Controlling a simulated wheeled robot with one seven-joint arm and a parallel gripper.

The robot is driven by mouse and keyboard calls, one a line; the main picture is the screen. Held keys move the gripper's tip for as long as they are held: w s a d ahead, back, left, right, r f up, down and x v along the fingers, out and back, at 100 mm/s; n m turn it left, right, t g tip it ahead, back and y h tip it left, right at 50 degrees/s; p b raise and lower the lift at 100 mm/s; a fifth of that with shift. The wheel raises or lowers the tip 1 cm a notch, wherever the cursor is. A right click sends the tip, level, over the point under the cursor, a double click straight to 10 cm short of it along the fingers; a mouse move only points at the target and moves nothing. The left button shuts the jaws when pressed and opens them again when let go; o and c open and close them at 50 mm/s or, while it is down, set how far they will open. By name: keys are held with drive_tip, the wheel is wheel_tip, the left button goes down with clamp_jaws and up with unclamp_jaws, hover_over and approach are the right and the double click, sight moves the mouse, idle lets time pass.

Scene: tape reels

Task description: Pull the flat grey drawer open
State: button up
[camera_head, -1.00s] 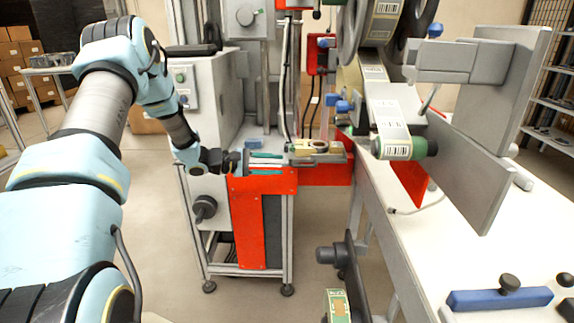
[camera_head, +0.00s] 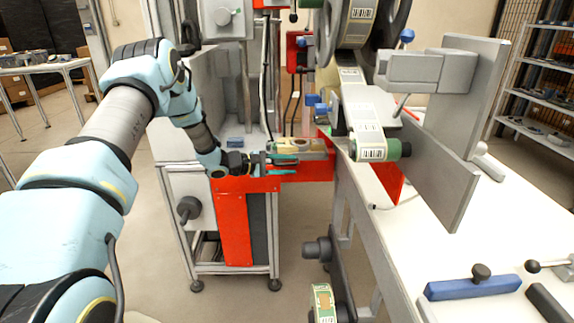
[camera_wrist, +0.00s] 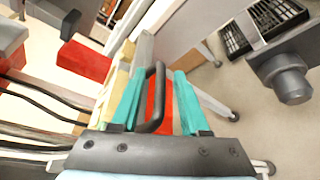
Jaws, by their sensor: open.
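My gripper (camera_head: 282,165) is open, with teal fingers, at the end of my arm by the red-fronted machine stand. In the wrist view my gripper (camera_wrist: 160,82) has one finger on each side of a dark grey bar handle (camera_wrist: 159,95). The handle stands between the fingers, and they are not closed on it. The flat grey drawer is mostly hidden behind my gripper in the head view, and I cannot make out its outline. A beige part (camera_head: 311,145) lies just beyond the fingers. Red surface shows behind the handle in the wrist view.
The grey machine cabinet (camera_head: 185,115) stands beside my arm. A white table (camera_head: 400,240) with a large grey plate (camera_head: 430,175) and label reels (camera_head: 370,147) is on the right. A dark knob (camera_wrist: 292,84) sticks out at the right of the wrist view.

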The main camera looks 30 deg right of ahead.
drive_tip(key=shift+c, duration=0.4)
drive_tip(key=c, duration=0.6)
clamp_jaws()
drive_tip(key=shift+s+f, duration=0.1)
